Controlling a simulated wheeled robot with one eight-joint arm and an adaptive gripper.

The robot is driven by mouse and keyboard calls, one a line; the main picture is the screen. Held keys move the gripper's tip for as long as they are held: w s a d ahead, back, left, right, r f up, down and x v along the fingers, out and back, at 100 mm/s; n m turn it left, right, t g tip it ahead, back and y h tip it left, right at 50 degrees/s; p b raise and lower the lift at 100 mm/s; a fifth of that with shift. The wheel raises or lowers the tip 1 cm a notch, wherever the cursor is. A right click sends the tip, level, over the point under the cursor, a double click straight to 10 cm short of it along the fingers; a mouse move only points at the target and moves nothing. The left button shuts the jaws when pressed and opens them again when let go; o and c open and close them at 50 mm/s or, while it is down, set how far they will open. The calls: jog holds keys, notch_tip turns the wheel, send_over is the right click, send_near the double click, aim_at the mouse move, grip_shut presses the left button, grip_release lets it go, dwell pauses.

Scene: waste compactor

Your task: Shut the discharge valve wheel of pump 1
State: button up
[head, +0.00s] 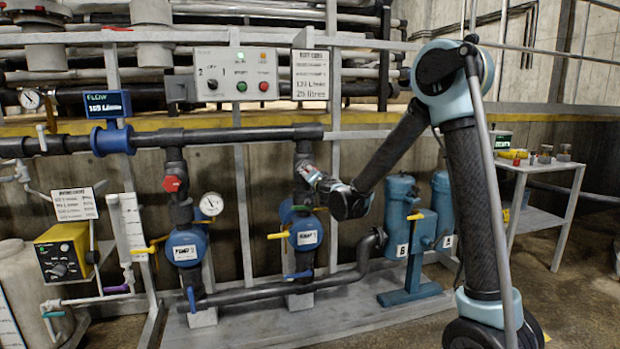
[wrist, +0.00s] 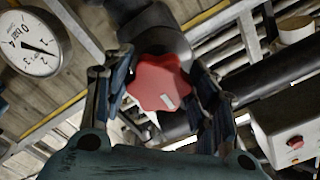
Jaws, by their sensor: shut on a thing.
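A red lobed valve wheel (wrist: 160,82) shows in the wrist view on a dark pipe. My gripper (wrist: 153,72) has one finger on each side of it and is shut on it. In the head view my gripper (head: 310,176) is at the right-hand riser pipe, above the right blue pump (head: 302,219); it hides the wheel there. Another red wheel (head: 174,184) sits on the left riser above the left blue pump (head: 187,236). Both pump labels read "PUMP", but I cannot read their numbers surely.
A pressure gauge (wrist: 32,43) is close to the left finger in the wrist view. A control panel (head: 236,75) hangs above the dark header pipe (head: 235,133). A yellow lever (head: 279,235) juts from the right pump line. Blue canisters (head: 400,205) stand right of the gripper.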

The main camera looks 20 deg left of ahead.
jog(key=o, duration=1.1)
jog(key=shift+c, duration=0.2)
jog(key=v, duration=1.2)
